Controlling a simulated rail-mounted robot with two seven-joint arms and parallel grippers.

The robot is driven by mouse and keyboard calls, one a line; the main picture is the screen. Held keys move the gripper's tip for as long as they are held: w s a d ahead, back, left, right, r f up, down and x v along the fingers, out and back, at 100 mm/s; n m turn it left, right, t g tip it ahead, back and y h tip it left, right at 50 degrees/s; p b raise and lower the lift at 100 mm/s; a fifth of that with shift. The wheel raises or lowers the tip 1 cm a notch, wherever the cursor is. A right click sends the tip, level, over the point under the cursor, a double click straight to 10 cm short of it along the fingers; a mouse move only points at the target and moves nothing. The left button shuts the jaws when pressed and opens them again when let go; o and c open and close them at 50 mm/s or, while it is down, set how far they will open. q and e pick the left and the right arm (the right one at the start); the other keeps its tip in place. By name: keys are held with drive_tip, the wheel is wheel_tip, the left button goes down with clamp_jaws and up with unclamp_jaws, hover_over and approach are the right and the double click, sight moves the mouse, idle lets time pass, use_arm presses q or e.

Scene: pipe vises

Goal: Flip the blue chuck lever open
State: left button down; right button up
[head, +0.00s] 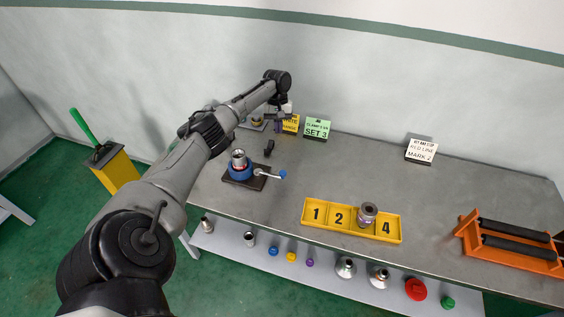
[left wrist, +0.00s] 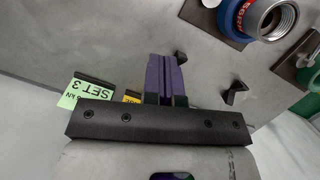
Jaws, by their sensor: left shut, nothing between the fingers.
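The blue chuck (head: 240,172) stands on a dark base plate on the bench, with a metal pipe end upright in it. Its lever, ending in a blue ball knob (head: 283,174), sticks out to the right, low over the bench. The blue chuck also shows at the top right of the left wrist view (left wrist: 234,17), cut by the edge; its lever is not seen there. My left gripper (head: 279,127) is above the bench, behind and to the right of the chuck, apart from it. Its purple fingers (left wrist: 164,60) are shut and empty. My right gripper is out of view.
A second chuck with green parts (left wrist: 310,72) stands behind, mostly hidden by my arm in the head view. A yellow numbered tray (head: 311,214) and orange rack (head: 470,240) lie to the right. Small black brackets (head: 268,148) stand between.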

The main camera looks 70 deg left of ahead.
use_arm(q)
drive_tip(key=shift+d+r+n, duration=0.15)
drive_tip(key=shift+d+n, duration=0.25)
drive_tip(key=shift+n, duration=0.7)
drive_tip(key=b+x, duration=0.1)
drive_tip(key=x, duration=0.8)
drive_tip(key=shift+d+f, duration=0.2)
drive_tip(key=shift+f, duration=0.1)
drive_tip(key=shift+s+d+f, duration=0.1)
drive_tip(key=shift+d+f, duration=0.1)
drive_tip(key=shift+d, duration=0.05)
drive_tip(key=shift+s+d+f, duration=0.1)
drive_tip(key=shift+s+d, duration=0.05)
drive_tip(key=shift+d, duration=0.4)
drive_tip(key=shift+s+d+f, duration=0.1)
drive_tip(key=shift+s+d, duration=0.05)
drive_tip(key=shift+d, duration=0.4)
drive_tip(key=shift+s+d, duration=0.1)
drive_tip(key=shift+d, duration=0.55)
